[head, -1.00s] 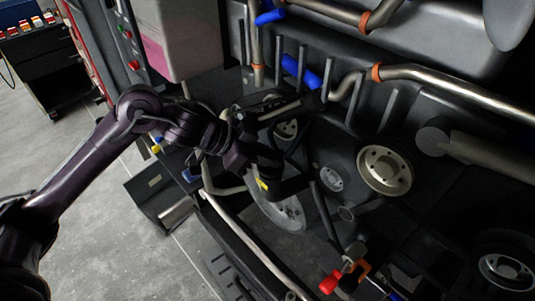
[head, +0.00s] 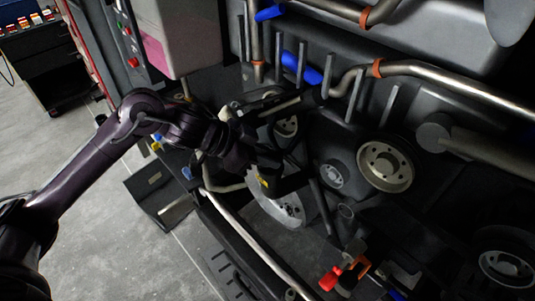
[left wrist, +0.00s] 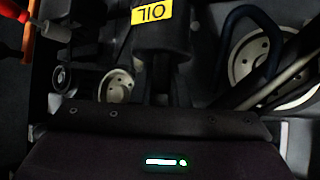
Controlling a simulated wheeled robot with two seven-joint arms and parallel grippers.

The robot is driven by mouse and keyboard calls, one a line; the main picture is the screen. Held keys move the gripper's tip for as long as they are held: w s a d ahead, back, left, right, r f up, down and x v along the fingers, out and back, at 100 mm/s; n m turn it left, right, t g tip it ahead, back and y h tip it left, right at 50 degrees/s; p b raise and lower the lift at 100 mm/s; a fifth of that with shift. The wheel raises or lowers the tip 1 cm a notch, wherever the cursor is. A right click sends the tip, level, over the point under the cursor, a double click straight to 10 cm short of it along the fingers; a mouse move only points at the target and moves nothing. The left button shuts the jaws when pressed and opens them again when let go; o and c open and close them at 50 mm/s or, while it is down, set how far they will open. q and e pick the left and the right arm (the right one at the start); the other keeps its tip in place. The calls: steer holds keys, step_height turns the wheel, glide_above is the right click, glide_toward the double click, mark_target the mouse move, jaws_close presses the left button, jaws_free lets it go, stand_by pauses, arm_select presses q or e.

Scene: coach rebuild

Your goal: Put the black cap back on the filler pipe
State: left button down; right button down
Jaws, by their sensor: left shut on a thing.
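The black cap (head: 289,182) is a dark cylinder with a yellow label. In the left wrist view the black cap (left wrist: 160,38) is at the top centre, its yellow label reading OIL upside down. My left gripper (head: 262,168) is shut on the cap and holds it in front of the large grey pulley. My right gripper is not in view.
Pulleys (head: 385,165) and metal pipes (head: 440,82) crowd the engine bay on the right. A blue hose (head: 300,68) runs above my gripper. Red and orange parts (head: 347,268) are at the lower right. A pale rail (head: 238,232) crosses the front; grey floor lies at left.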

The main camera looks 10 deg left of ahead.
arm_select(q)
steer(key=shift+s+f, duration=0.1)
steer(key=shift+f, duration=0.15)
steer(key=c, duration=1)
jaws_free()
steer(key=shift+s+f, duration=0.15)
steer(key=shift+f, duration=0.1)
steer(key=shift+r, duration=0.1)
